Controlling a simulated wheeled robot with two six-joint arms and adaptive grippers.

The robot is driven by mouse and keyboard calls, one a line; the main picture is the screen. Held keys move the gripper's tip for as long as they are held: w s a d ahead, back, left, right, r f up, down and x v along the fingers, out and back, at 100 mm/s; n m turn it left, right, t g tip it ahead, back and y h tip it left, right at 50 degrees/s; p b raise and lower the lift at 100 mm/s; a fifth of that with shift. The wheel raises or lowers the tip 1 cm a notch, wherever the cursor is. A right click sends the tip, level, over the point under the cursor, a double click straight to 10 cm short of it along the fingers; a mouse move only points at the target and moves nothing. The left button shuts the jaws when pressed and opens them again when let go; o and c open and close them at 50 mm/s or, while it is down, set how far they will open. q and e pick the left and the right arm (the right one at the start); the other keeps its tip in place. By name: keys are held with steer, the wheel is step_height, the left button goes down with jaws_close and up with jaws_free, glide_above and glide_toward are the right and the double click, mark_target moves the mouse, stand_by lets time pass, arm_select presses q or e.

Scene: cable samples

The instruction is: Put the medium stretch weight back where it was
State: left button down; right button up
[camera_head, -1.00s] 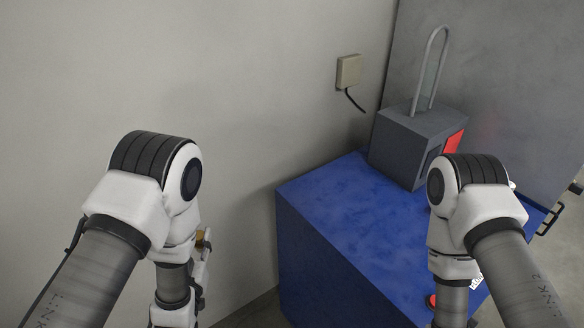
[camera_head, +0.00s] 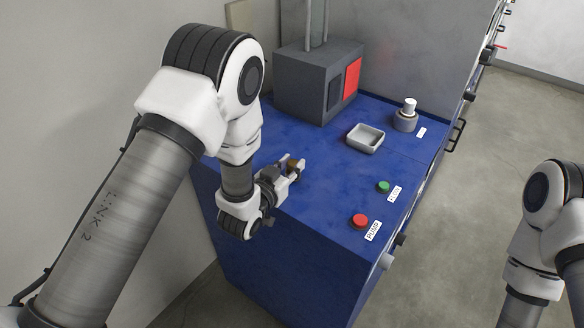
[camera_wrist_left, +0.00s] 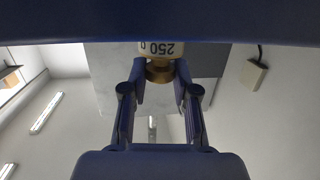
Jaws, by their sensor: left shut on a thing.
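My left gripper (camera_head: 292,170) is over the near left part of the blue cabinet top (camera_head: 330,190), its fingers pointing right. It is shut on a small brass-coloured weight (camera_head: 293,163), mostly hidden by the fingers in the head view. In the left wrist view, the fingers (camera_wrist_left: 160,80) close around the brass part of the weight (camera_wrist_left: 159,72), and its pale band reads "250" upside down. Whether the weight touches the cabinet top I cannot tell. My right gripper is out of view; only its arm shows at the right edge.
A grey box with a red panel (camera_head: 318,82) stands at the back. A pale square tray (camera_head: 365,138) and a grey, white-topped piece (camera_head: 405,116) stand at the right. A green button (camera_head: 383,186) and red button (camera_head: 360,221) are near the right edge. The middle is clear.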

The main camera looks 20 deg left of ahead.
arm_select(q)
steer(key=shift+f, duration=0.55)
steer(key=c, duration=0.9)
jaws_free()
steer(key=shift+f, duration=0.1)
